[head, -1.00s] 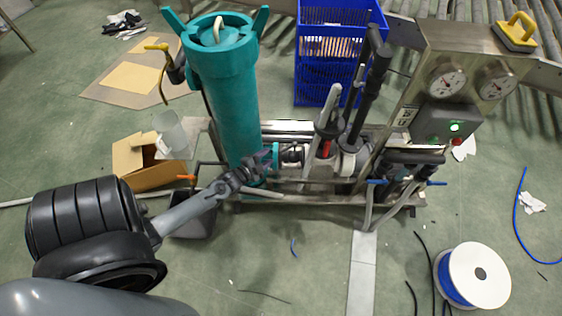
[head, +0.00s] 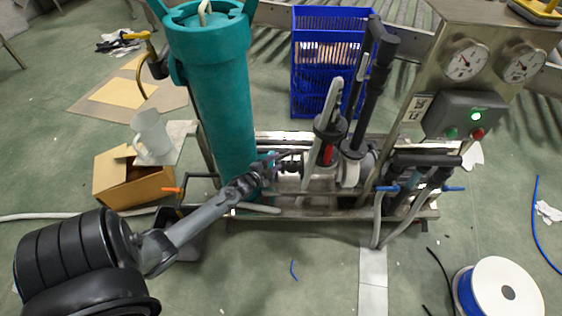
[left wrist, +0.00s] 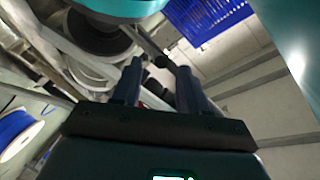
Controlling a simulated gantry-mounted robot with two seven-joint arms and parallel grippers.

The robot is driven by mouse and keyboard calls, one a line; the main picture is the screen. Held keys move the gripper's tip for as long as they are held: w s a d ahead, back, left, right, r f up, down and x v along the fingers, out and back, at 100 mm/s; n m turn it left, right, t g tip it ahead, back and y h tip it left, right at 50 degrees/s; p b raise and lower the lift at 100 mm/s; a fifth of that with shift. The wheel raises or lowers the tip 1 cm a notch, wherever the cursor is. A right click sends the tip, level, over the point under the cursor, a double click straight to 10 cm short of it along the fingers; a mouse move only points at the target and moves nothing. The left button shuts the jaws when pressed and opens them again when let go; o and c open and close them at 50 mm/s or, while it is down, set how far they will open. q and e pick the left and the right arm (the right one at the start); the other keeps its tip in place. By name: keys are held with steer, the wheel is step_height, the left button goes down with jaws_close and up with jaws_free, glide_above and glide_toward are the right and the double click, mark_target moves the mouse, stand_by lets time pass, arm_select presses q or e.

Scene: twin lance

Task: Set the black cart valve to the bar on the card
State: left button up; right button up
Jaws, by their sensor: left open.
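My left gripper (head: 278,160) reaches in from the left, in front of the teal cylinder's foot, its tips towards the pipework. In the left wrist view its two dark fingers (left wrist: 160,86) are apart with nothing held between them. I cannot tell which black part is the valve. A small pale label (head: 414,107) is on the steel panel beside the control box; its marks are too small to read. My right gripper is out of view.
The tall teal cylinder (head: 222,95) stands close behind the left gripper. Blue-handled hose valves (head: 388,188) and a control box (head: 465,117) are at right. A blue crate (head: 330,60) stands behind; a cardboard box (head: 133,178) and cable reel (head: 500,288) are on the floor.

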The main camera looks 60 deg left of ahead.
mark_target(279, 158)
arm_select(q)
steer(key=b+x, duration=0.2)
steer(key=x, duration=0.1)
steer(key=shift+w+f, duration=0.25)
steer(key=shift+w, duration=0.05)
steer(key=shift+w+a, duration=0.3)
steer(key=shift+w, duration=0.25)
jaws_close()
